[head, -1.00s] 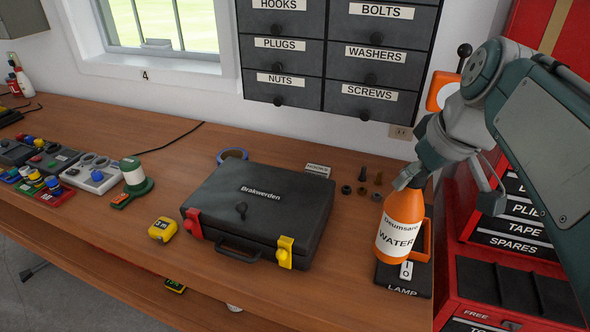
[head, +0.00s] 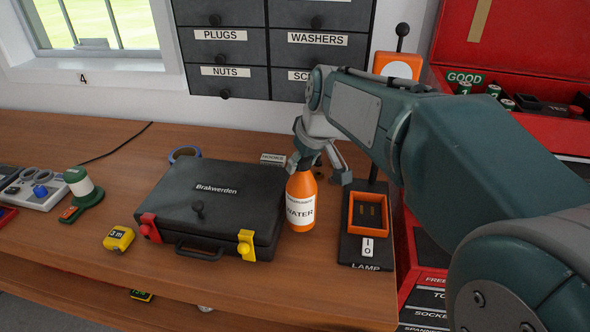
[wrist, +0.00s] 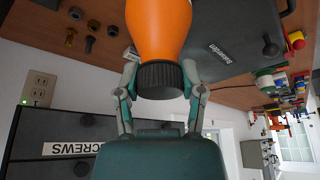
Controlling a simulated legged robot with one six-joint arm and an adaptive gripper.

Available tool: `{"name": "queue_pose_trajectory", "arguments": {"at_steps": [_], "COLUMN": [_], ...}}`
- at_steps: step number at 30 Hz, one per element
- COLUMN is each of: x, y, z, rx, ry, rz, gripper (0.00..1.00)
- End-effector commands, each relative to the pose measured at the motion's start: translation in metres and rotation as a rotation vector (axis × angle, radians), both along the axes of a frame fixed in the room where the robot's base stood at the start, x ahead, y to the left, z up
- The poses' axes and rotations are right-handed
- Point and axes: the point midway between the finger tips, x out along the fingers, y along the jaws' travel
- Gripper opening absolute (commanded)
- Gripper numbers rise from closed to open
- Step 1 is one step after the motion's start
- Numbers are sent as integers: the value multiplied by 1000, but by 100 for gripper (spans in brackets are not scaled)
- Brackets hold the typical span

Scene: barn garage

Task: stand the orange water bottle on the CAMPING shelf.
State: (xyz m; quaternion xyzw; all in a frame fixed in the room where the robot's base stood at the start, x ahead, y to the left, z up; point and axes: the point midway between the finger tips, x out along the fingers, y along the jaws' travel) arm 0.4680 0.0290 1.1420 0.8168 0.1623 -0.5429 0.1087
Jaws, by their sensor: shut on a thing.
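The orange water bottle (head: 301,203) has a white label reading WATER and a dark cap. In the head view it is upright beside the right end of the black case, over the workbench; I cannot tell whether its base touches the bench. My gripper (head: 318,170) is at the bottle's top. In the wrist view the bottle (wrist: 158,35) appears upside down, and my gripper (wrist: 160,88) has its fingers on both sides of the dark cap. No shelf marked CAMPING is seen in these frames.
The black case (head: 215,205) lies just left of the bottle. The orange lamp on a black base (head: 368,255) stands to its right. A yellow tape measure (head: 119,239) lies left. A red tool chest (head: 540,60) stands at the right, and dark drawers (head: 270,50) hang behind.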

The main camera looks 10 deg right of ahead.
Motion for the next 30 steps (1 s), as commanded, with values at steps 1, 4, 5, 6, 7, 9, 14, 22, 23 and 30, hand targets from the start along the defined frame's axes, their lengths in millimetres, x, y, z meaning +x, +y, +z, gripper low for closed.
{"name": "queue_pose_trajectory", "arguments": {"at_steps": [1,4,5,6,7,9,14,22,23,30], "x": [2,7,9,10,10,9,10,10,9,9], "y": [1,4,5,7,6,6,6,5,5,5], "z": [-2,-9,-12,-16,-21,-30,-42,-43,-43,-45], "rx": [0,0,0,0,0,0,0,0,0,0], "ry": [-1,-1,0,0,0,0,-2,-3,-2,-1], "rz": [1,1,1,1,0,0,1,1,1,0], "gripper": [0,0,0,0,0,0,0,0,0,86]}}
